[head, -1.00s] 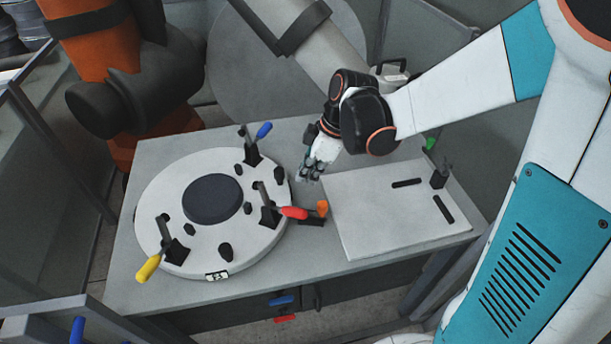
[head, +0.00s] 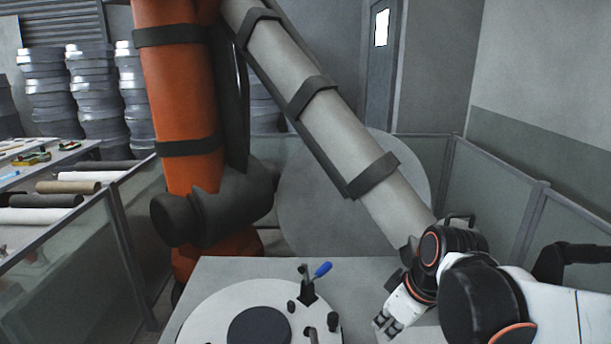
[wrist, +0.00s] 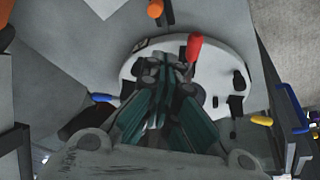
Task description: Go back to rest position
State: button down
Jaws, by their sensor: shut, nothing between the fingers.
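My gripper (head: 386,325) is low right of centre in the head view, above the grey table (head: 225,272) and to the right of the round white mould (head: 192,318). It is shut and empty. In the wrist view my gripper (wrist: 176,72) points at the mould (wrist: 222,52), with its fingers covering part of the disc. The front of the mould is cut off in the head view.
A large orange robot arm (head: 178,90) stands behind the table, its grey tube (head: 310,95) slanting down close to my wrist. Glass-panelled fences (head: 75,250) enclose the cell. Stacked dark moulds (head: 95,95) and a side table with rolls (head: 75,187) lie beyond the left fence.

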jog(key=s+d+r+m+t+h, duration=0.1)
jog(key=s+d+r+m, duration=0.1)
jog(key=s+m, duration=0.2)
jog(key=s+d+r+m+t+h, duration=0.1)
jog(key=s+d+r+m+t, duration=0.1)
jog(key=s+m, duration=0.2)
jog(key=shift+s+r+m+t, duration=0.3)
jog(key=shift+s+r, duration=0.05)
jog(key=shift+s, duration=0.5)
